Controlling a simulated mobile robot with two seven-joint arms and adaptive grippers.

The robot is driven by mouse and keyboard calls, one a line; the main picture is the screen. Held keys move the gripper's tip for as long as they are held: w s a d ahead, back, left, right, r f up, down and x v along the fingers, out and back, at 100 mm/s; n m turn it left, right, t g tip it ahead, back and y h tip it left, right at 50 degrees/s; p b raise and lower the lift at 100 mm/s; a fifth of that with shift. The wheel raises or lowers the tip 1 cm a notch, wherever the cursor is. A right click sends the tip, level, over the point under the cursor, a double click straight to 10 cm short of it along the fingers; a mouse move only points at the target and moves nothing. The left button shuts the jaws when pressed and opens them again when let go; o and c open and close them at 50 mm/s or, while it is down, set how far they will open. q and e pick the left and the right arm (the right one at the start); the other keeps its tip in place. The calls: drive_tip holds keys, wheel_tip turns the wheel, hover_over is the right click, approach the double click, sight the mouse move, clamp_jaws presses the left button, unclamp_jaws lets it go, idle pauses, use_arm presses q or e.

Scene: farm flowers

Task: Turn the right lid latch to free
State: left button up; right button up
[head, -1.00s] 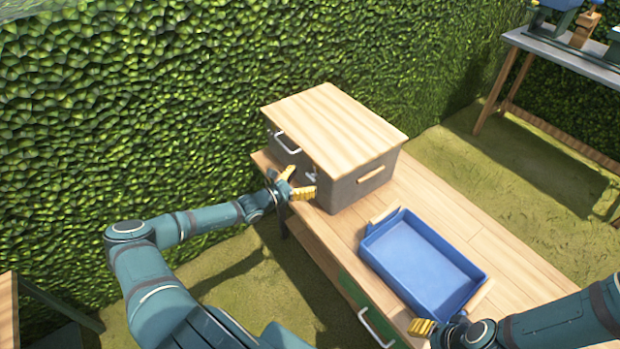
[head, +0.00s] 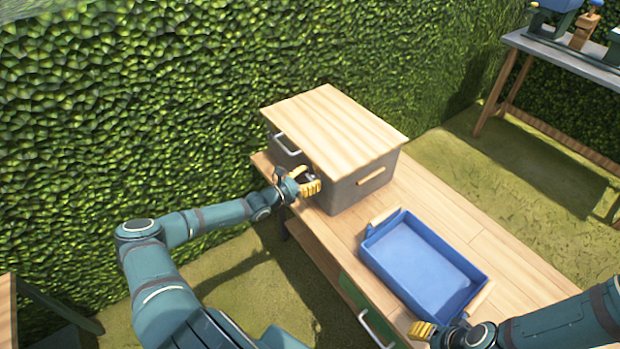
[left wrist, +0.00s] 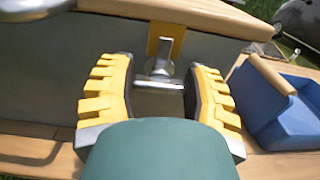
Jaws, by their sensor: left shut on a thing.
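A grey box (head: 355,188) with a pale wooden lid (head: 335,125) stands on the wooden bench. The right lid latch (left wrist: 160,80) is a small metal piece below a yellow plate (left wrist: 165,40) on the box's front. My left gripper (head: 307,182) is at the front of the box. In the left wrist view its yellow ribbed fingers (left wrist: 163,90) are on both sides of the latch, shut on it. In the head view the gripper mostly hides the latch. My right gripper (head: 424,329) is beside the blue tray's near end; its jaw opening is unclear.
A blue tray (head: 415,255) with wooden handles sits on the bench (head: 480,240), right of the box. A metal handle (head: 285,145) is on the box's front, left of the latch. A hedge (head: 150,110) rises behind. A grey table (head: 565,60) stands at the far right.

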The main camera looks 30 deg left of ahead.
use_arm(q)
drive_tip(key=n+p, duration=0.2)
drive_tip(key=n, duration=0.1)
drive_tip(key=shift+r, duration=0.1)
drive_tip(key=n, duration=0.3)
drive_tip(key=shift+a+n+p, duration=0.15)
drive_tip(key=shift+n+p, duration=0.2)
drive_tip(key=shift+n, duration=0.05)
drive_tip(key=n, duration=0.4)
drive_tip(key=shift+f+n, duration=0.2)
drive_tip(key=shift+n, duration=0.1)
drive_tip(key=n+b, duration=0.1)
drive_tip(key=n, duration=0.5)
drive_tip(key=shift+a+f, duration=0.1)
drive_tip(key=shift+f, duration=0.05)
drive_tip(key=shift+n, duration=0.4)
drive_tip(key=o, duration=1.2)
